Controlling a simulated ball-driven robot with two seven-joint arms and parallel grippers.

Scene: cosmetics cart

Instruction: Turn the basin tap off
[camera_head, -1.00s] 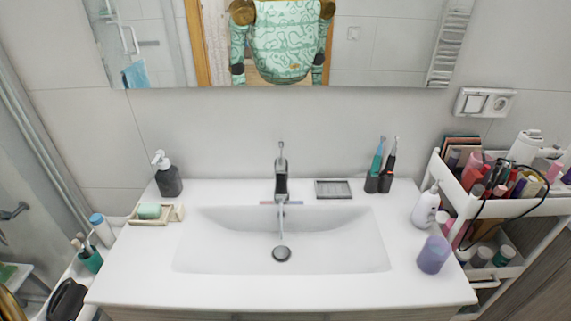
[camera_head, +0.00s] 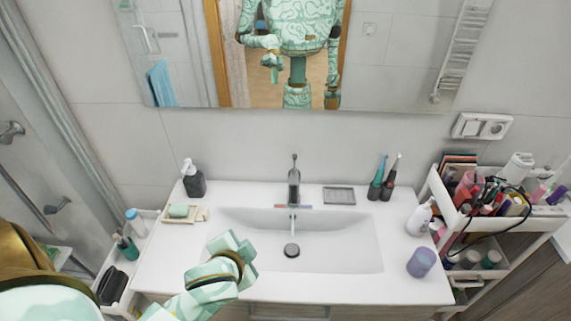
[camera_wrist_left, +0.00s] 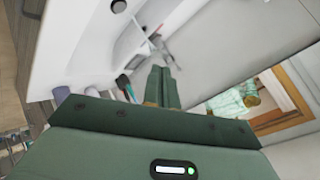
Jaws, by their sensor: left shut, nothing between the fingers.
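The basin tap (camera_head: 294,184) is a grey metal mixer at the back of the white basin (camera_head: 345,245), its lever pointing up. A thin stream of water shows below its spout, above the dark round drain. The tap also appears in the wrist view (camera_wrist_left: 160,47), beyond my fingertips. My left gripper (camera_head: 238,243) is over the left front part of the basin, in front of and to the left of the tap, apart from it. Its two green fingers are together and empty in the wrist view (camera_wrist_left: 163,86). My right gripper is not in view.
A soap dispenser (camera_head: 193,180) and a soap dish (camera_head: 196,217) stand left of the basin. A grey tray (camera_head: 339,195), toothbrushes, a white bottle (camera_head: 420,218) and a purple cup (camera_head: 421,262) stand right. A loaded cart (camera_head: 447,205) is further right. The mirror hangs behind.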

